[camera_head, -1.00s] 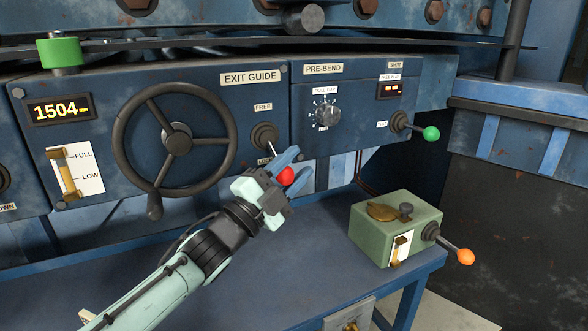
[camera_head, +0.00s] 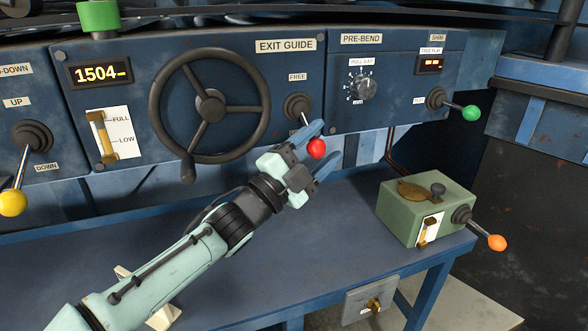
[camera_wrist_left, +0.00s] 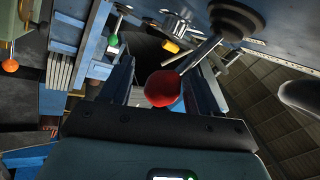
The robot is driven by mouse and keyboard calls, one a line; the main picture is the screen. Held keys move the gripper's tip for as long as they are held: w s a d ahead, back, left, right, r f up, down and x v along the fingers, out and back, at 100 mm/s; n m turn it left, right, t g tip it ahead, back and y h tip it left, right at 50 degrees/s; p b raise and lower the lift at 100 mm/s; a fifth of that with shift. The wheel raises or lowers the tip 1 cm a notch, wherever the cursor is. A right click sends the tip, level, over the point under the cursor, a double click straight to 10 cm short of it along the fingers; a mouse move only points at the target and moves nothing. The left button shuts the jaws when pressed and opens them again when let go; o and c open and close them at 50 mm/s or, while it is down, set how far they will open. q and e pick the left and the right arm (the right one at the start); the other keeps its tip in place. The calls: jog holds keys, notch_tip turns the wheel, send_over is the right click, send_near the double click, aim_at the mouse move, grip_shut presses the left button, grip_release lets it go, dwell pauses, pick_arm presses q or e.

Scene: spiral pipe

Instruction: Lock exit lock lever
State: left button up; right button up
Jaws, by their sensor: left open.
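The exit lock lever has a red ball knob (camera_head: 316,148) on a metal rod from a dark round boot (camera_head: 298,107) on the exit guide panel (camera_head: 230,60). A FREE label (camera_head: 297,77) sits above the boot; the lever points downward and my arm hides the label below. My left gripper (camera_head: 318,150) is open, with its blue fingers on either side of the red knob. In the left wrist view the red knob (camera_wrist_left: 163,88) sits between the two spread fingers, and contact with them cannot be told. My right gripper is not in view.
A black handwheel (camera_head: 210,107) is left of the lever. A yellow-knobbed lever (camera_head: 13,203) is at far left, a green-knobbed one (camera_head: 471,113) at right. A green box (camera_head: 428,208) with an orange-knobbed lever (camera_head: 497,242) stands on the blue bench (camera_head: 262,275).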

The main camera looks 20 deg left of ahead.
pick_arm(q)
jog(key=b+v, duration=0.1)
jog(key=v, duration=1.1)
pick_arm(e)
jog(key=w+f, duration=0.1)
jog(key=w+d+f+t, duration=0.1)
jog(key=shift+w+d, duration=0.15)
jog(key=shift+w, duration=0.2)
pick_arm(q)
jog(key=shift+a+f, duration=0.1)
jog(key=shift+f, duration=0.05)
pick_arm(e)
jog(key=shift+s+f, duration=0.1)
